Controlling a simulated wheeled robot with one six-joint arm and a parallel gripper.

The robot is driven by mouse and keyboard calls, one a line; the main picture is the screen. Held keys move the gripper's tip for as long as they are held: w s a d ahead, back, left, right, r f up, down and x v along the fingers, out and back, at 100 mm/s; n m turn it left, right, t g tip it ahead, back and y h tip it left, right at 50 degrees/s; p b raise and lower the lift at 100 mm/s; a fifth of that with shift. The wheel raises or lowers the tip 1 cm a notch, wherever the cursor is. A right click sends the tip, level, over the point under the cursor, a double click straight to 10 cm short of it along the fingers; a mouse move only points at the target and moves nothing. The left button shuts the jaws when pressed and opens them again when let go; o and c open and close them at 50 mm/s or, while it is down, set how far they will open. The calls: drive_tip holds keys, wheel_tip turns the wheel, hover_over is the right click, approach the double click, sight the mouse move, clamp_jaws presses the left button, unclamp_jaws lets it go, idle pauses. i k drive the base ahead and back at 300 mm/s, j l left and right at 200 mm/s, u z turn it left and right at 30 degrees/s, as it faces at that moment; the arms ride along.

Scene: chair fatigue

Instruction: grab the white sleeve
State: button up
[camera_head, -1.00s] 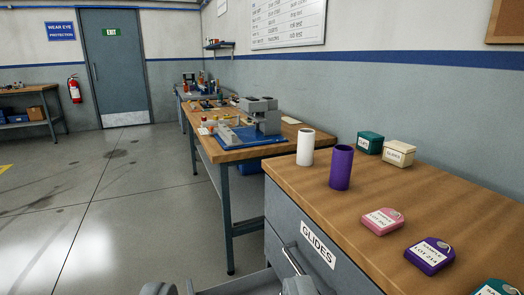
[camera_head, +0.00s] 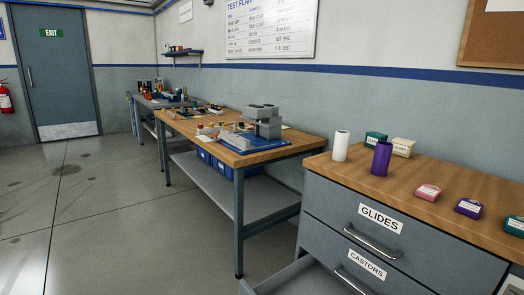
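The white sleeve (camera_head: 341,145) is a plain white cylinder. It stands upright near the left end of the wooden top of the drawer cabinet (camera_head: 400,181). A purple sleeve (camera_head: 381,158) stands upright just to its right and a little nearer. The white sleeve is fully visible with nothing touching it. My gripper does not show in the current view.
A teal box (camera_head: 376,138) and a cream box (camera_head: 403,147) sit behind the sleeves. Pink (camera_head: 428,192) and purple (camera_head: 468,207) sample tags lie to the right. The lower drawer (camera_head: 305,278) stands open. A workbench (camera_head: 240,158) is at left; floor there is clear.

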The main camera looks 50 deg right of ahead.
sight(340, 149)
drive_tip(key=i+j+u, duration=0.2)
drive_tip(key=i+j, duration=0.15)
drive_tip(key=i+j+u, duration=0.2)
drive_tip(key=i, duration=0.35)
drive_tip(key=i+z, duration=0.7)
drive_tip(key=z, duration=0.15)
drive_tip(key=i+j+z, duration=0.1)
drive_tip(key=i+z, duration=0.35)
drive_tip(key=i+l+z, duration=0.15)
drive_tip(key=z, duration=0.3)
drive_tip(key=i+z, duration=0.25)
drive_tip(key=z, duration=0.2)
drive_tip(key=i+z, duration=0.2)
drive_tip(key=z, duration=0.25)
drive_tip(key=i+z, duration=0.2)
drive_tip(key=z, duration=0.25)
drive_tip(key=i+z, duration=0.3)
